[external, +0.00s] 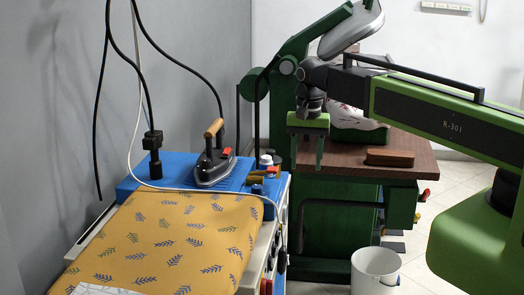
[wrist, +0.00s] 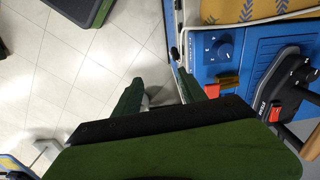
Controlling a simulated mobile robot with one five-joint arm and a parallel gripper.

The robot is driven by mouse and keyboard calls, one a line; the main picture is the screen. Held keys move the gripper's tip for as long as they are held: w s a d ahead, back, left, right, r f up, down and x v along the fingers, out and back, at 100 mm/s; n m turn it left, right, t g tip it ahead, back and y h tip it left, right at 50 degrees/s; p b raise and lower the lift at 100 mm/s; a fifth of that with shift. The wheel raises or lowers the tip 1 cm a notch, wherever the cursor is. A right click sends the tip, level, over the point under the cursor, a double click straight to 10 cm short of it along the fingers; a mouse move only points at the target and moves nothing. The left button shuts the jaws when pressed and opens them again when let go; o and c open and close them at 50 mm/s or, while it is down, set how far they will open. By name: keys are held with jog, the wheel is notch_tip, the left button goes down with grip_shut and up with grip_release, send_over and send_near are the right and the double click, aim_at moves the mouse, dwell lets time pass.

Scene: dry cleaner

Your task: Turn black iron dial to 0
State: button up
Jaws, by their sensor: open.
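A round dark dial (wrist: 223,49) with small pale marks around it sits on the blue panel (wrist: 282,50) in the wrist view. Its setting is too small to read. In the external view the small knobs on the blue unit (external: 148,188) are hard to tell apart. A black iron (external: 213,166) with a wooden handle and a red switch stands on that unit. It also shows at the right of the wrist view (wrist: 294,95). My gripper (external: 307,160) is open and empty, right of the blue unit. In the wrist view the dial lies right of my fingers (wrist: 160,80).
A yellow patterned cloth (external: 165,240) covers the board at left. A green press with a brown table (external: 405,150) stands behind my gripper, with a brush (external: 390,158) on it. A white bucket (external: 375,270) stands on the floor. Cables (external: 98,130) hang at left.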

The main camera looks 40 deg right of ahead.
jog(key=w+a+r+m+p, duration=0.1)
jog(key=w+a+r+p, duration=0.1)
jog(key=w, duration=0.3)
jog(key=w+a+r+m+p, duration=0.2)
jog(key=w+r, duration=0.1)
jog(key=w, duration=0.3)
notch_tip(320, 180, up, 10)
jog(key=p, duration=1)
send_over(206, 160)
notch_tip(206, 160, down, 18)
jog(key=b, duration=1.8)
jog(key=shift+w+d, duration=0.1)
jog(key=shift+w, duration=0.05)
grip_shut()
